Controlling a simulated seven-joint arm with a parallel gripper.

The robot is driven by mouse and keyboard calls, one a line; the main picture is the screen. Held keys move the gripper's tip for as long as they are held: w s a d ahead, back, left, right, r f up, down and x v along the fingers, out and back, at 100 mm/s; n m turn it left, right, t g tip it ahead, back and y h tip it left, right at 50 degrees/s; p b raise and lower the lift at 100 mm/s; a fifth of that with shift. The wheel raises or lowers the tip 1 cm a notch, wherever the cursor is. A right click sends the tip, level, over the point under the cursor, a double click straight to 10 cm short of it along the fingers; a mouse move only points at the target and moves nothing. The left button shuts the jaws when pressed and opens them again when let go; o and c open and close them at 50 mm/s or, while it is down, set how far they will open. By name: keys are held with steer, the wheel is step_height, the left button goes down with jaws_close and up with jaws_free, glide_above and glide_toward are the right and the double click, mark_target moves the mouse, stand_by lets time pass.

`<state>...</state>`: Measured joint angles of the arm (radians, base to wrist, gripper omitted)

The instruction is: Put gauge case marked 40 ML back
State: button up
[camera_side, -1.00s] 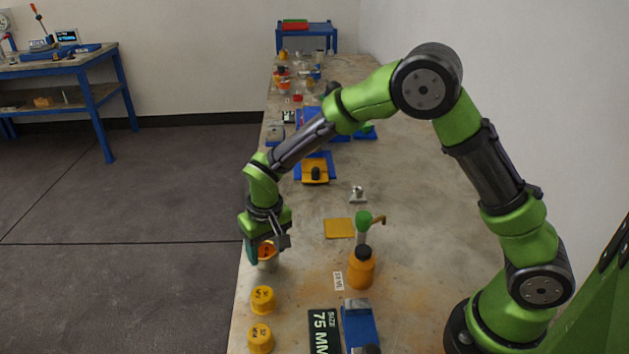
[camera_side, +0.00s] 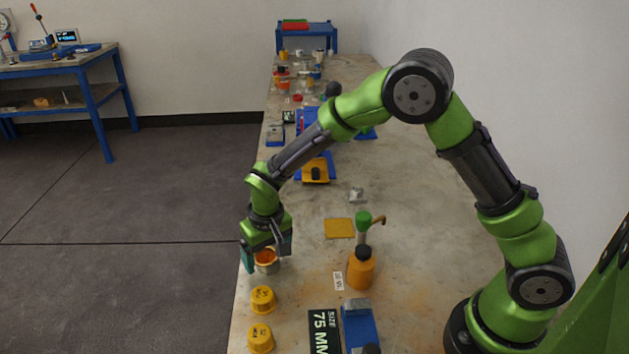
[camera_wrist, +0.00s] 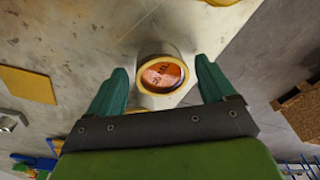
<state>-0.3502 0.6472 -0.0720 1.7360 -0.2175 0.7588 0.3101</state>
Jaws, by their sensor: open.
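An orange round piece with dark lettering (camera_wrist: 163,76), too blurred to read surely, sits inside the rim of a pale round vessel (camera_wrist: 158,101). In the side view the orange piece (camera_side: 265,256) shows in the vessel (camera_side: 267,267) at the table's left edge. My gripper (camera_wrist: 160,72) is open, with its teal fingers on either side of the vessel and apart from it. In the side view my gripper (camera_side: 264,255) is just above the vessel, partly hiding it. Two yellow marked cases, one nearer my gripper (camera_side: 262,299) and one farther (camera_side: 260,338), stand toward the front; their markings are illegible.
An orange bottle (camera_side: 361,268) with a green-topped part behind it stands to the right, beside a small white label (camera_side: 338,281). A yellow square (camera_side: 339,228) lies flat behind. A "SIZE 75 MM" sign (camera_side: 322,333) and blue fixture (camera_side: 359,327) are in front.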

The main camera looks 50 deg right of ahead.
mark_target(271, 261)
step_height(271, 261, up, 12)
steer(key=s, duration=0.1)
steer(key=s+d+r+m+t+y, duration=0.1)
steer(key=s+d+r+t+y, duration=0.1)
steer(key=s+d+r, duration=0.5)
steer(key=s+d+r+t, duration=0.2)
steer(key=s+r+t, duration=0.1)
steer(key=s, duration=1)
steer(key=shift+r+m+t, duration=0.4)
steer(key=shift+r, duration=0.15)
